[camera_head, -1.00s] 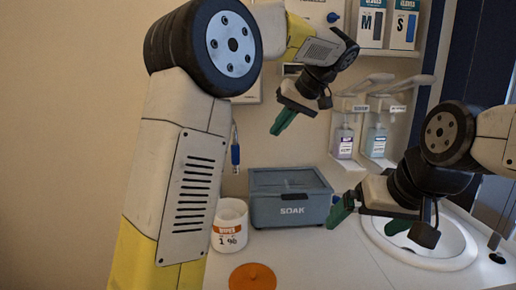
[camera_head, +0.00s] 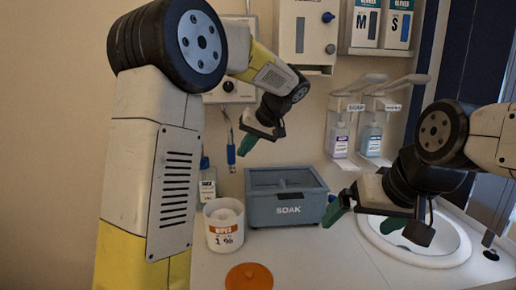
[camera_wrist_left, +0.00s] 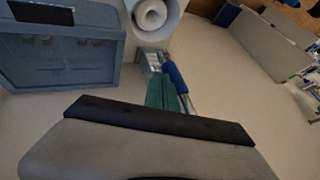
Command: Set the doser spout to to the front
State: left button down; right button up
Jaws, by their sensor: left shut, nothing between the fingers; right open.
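I cannot tell for sure which part is the doser spout. A white wall box (camera_head: 305,32) with a blue knob (camera_head: 328,17) and a grey button hangs at the top centre in the head view. A white control unit (camera_head: 230,90) with a black dial is partly behind my left arm. My left gripper (camera_head: 245,147) is shut and empty, pointing down in front of the wall beside a hanging blue wand (camera_head: 231,154). In the left wrist view its green fingers (camera_wrist_left: 160,88) are beside a blue item (camera_wrist_left: 176,76); contact is unclear. My right gripper (camera_head: 358,225) is open and empty near the sink.
The grey SOAK box (camera_head: 290,212), wipes tub (camera_head: 224,236) and orange disc (camera_head: 249,277) are on the counter. Two lever dispensers (camera_head: 341,138) (camera_head: 371,138) hang above the sink (camera_head: 455,246). Glove boxes (camera_head: 382,22) are top right. The counter's front middle is clear.

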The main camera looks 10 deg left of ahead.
aim_at(231, 153)
pick_arm(q)
jog(key=shift+a, duration=0.1)
jog(key=shift+s+a+m+t+h, duration=0.2)
jog(key=shift+s+a+m, duration=0.2)
jog(key=shift+a, duration=0.35)
jog(key=shift+s+a+m+t+h, duration=0.1)
jog(key=shift+s+a+m+t, duration=0.15)
jog(key=shift+a+m, duration=0.4)
jog(key=shift+n, duration=0.25)
